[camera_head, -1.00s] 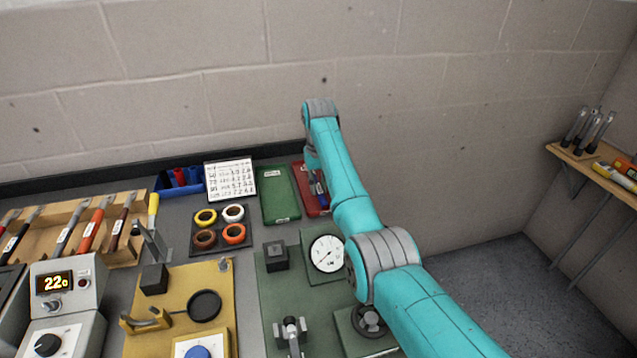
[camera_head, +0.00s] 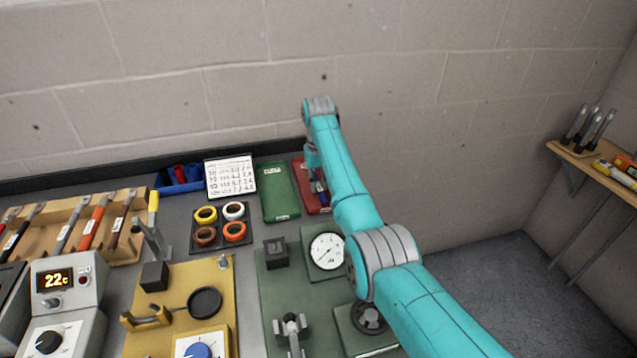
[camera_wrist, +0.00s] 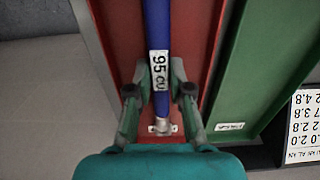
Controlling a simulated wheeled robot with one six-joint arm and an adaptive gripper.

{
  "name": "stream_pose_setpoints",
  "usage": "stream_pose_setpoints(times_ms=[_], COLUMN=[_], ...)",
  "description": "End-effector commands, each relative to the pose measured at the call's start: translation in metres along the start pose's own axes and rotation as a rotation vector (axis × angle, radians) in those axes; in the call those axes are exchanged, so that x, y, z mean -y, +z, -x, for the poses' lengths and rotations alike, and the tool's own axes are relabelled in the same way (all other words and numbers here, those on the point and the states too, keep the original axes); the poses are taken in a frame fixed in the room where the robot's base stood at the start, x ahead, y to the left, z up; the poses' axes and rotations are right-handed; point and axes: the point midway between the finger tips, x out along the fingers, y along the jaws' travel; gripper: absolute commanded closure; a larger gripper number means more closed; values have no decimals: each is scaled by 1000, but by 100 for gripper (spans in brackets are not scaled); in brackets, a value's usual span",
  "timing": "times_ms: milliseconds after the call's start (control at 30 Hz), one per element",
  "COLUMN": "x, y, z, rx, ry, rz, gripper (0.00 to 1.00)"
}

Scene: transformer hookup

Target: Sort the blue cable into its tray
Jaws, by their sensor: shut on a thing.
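The blue cable (camera_wrist: 157,22) has a white label reading 95 CU and a metal lug at its lower end in the wrist view. My gripper (camera_wrist: 160,88) is shut on it near the label. The cable lies along the red tray (camera_wrist: 203,22) in that view, over its floor; I cannot tell whether it touches it. In the head view the red tray (camera_head: 300,172) is at the back of the bench, largely hidden by my arm. The green tray (camera_head: 281,188) is just left of it and looks empty.
A blue bin (camera_head: 166,189) with red and blue pieces stands at the back left, beside a white number card (camera_head: 231,176). Tape rolls (camera_head: 234,231) sit in front. A gauge (camera_head: 327,251) stands near my arm. A block wall (camera_head: 230,90) rises behind.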

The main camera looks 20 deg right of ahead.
Motion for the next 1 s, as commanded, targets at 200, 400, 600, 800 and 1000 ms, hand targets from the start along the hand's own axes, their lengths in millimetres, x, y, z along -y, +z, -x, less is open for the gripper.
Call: stream_pose_setpoints(times_ms=[200,400,600,800,1000], x=[0,0,0,0,0], y=[0,0,0,0,0], z=[-2,-2,-3,4,18], rx=[-1,0,1,0,-1], ry=[0,0,0,0,0], rz=[0,0,0,0,0], gripper=[100,51,51,51,51])
